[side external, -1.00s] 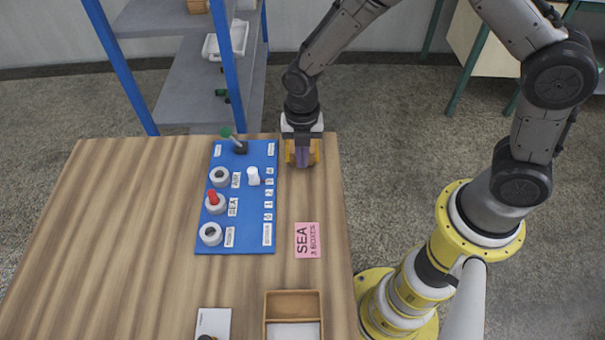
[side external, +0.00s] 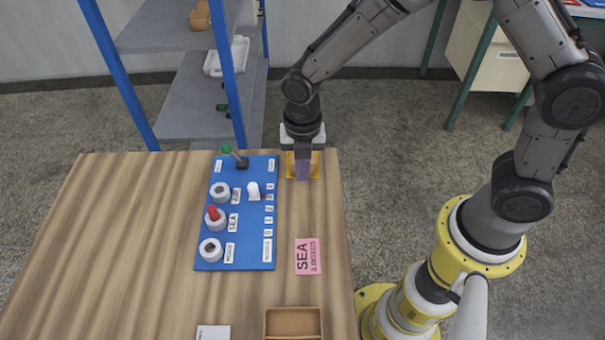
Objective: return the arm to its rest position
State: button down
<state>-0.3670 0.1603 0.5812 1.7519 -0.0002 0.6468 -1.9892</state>
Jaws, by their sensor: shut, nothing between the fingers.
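My gripper (side external: 303,174) is at the far right corner of the wooden table (side external: 120,230), pointing down, to the right of the blue panel's far end. Its fingers are dark and purplish and are shut with nothing between them. A yellow-orange piece (side external: 289,167) shows around and behind the fingers; the fingers hide part of it, and I cannot tell whether they touch it. My arm reaches over from the right, bent high above the floor.
The blue panel (side external: 250,225) carries a green-tipped lever (side external: 227,149), a red knob (side external: 213,211), a white switch (side external: 254,189) and round sockets. A pink SEA card (side external: 307,257) and a brown tray (side external: 293,312) lie nearer. A blue-posted shelf (side external: 190,90) stands behind. The table's left side is clear.

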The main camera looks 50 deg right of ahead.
jog(key=d+r+m+t, duration=0.15)
jog(key=d+r, duration=0.25)
jog(key=r, duration=0.9)
jog(key=s+d+r+m+t, duration=0.3)
jog(key=s+d+r+m, duration=0.3)
jog(key=r, duration=0.3)
jog(key=s+d+f+m+t, duration=0.1)
jog(key=s+d+m, duration=0.2)
jog(key=s+m, duration=0.9)
jog(key=m, duration=0.7)
jog(key=shift+s+d+f, duration=0.15)
jog(key=shift+s+d, duration=0.05)
jog(key=shift+s, duration=0.05)
